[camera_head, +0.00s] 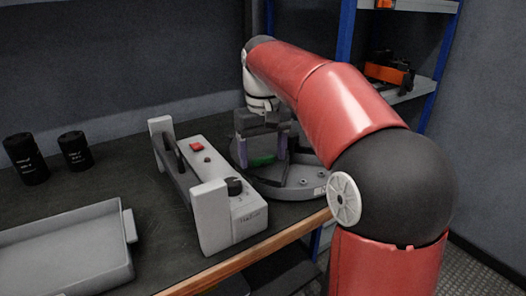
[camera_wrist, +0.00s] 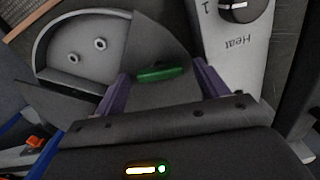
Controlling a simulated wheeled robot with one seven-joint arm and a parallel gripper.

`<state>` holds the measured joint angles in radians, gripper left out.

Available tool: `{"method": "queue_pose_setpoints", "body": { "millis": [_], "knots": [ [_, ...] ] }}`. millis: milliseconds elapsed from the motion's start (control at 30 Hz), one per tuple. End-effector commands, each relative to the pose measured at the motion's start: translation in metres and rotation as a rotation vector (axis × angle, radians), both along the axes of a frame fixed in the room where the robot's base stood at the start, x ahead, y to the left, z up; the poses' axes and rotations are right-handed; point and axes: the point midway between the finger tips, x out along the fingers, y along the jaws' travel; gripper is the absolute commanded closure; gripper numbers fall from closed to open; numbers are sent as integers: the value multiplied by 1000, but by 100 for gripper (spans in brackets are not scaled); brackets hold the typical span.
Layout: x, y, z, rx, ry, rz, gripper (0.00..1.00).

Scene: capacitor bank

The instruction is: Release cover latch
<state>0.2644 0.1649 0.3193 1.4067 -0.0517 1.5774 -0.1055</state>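A round grey housing (camera_head: 300,192) with a raised rim lies at the right side of the table. In the wrist view, its light part (camera_wrist: 75,52) shows two round terminals, beside a dark, flat cover section (camera_wrist: 160,35). A small green bar, apparently the latch (camera_wrist: 160,74), lies at the edge of the dark section. My gripper (camera_head: 262,158) is over the housing, with its purple fingers pointing down and spread apart.
A grey sealer-like device (camera_head: 220,190) with a red button and black knob stands just left of the housing. A grey tray (camera_head: 65,250) lies front left. Two black cylinders (camera_head: 28,160) (camera_head: 75,151) stand behind it. A blue-framed shelf (camera_head: 345,30) rises behind my arm.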

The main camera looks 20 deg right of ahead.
Motion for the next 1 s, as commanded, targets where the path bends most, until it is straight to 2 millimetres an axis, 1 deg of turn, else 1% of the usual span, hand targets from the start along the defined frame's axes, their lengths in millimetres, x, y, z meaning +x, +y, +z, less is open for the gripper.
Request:
{"method": "queue_pose_setpoints", "body": {
  "millis": [167, 267, 367, 600, 700, 833, 1000],
  "knots": [
    [0, 0, 0, 0, 0, -1, 27],
    [0, 0, 3, 0, 0, -1, 27],
    [1, 0, 15, 0, -3, -1, 27],
    [1, 0, 55, 0, -3, 0, 27],
    [1, 0, 67, 0, -2, -1, 27],
    [0, 0, 76, 0, 0, -1, 27],
    [0, 0, 78, 0, 1, -1, 27]
  ]
}}
